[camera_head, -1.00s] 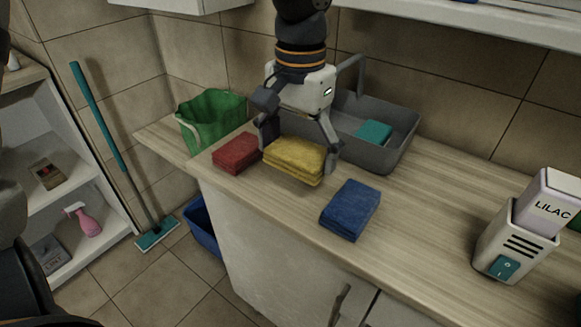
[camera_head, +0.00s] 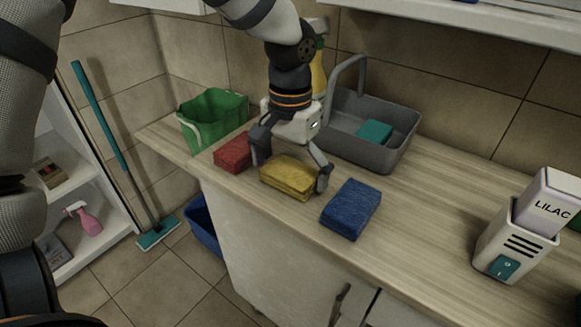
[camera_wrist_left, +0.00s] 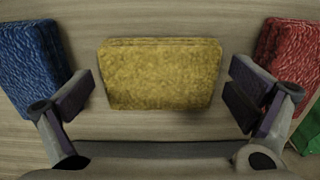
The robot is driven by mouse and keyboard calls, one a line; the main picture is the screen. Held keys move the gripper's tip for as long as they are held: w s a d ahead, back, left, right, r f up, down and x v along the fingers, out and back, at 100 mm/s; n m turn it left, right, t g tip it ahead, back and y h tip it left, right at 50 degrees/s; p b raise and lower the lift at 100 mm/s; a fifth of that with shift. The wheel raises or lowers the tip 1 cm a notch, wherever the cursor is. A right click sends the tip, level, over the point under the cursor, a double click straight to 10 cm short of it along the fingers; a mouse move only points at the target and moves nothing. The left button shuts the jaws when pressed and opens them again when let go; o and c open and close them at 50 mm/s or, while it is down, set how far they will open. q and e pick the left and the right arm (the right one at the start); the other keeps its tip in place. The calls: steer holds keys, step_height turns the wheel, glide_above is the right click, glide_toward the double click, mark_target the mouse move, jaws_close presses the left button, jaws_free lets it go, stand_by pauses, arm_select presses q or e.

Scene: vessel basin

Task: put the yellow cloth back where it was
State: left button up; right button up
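The folded yellow cloth (camera_head: 288,178) lies on the wooden counter between the folded red cloth (camera_head: 233,153) and the folded blue cloth (camera_head: 351,209). My left gripper (camera_head: 290,168) is above it with one finger at each end. In the left wrist view, the yellow cloth (camera_wrist_left: 162,75) lies between the spread fingers of the gripper (camera_wrist_left: 163,95), with a gap on both sides. The blue cloth (camera_wrist_left: 33,62) is beyond the left finger and the red cloth (camera_wrist_left: 292,62) beyond the right one. My right gripper is not in view.
A grey basket (camera_head: 361,152) with a teal cloth (camera_head: 374,132) inside stands behind. A green bucket (camera_head: 213,121) stands at the counter's left end. A LILAC dispenser (camera_head: 506,244) stands at the right. The counter (camera_head: 425,215) is clear between the blue cloth and the dispenser.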

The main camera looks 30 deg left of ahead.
mark_target(290, 170)
arm_select(q)
step_height(290, 170, up, 12)
steer(key=shift+r, duration=0.2)
stand_by(0.6)
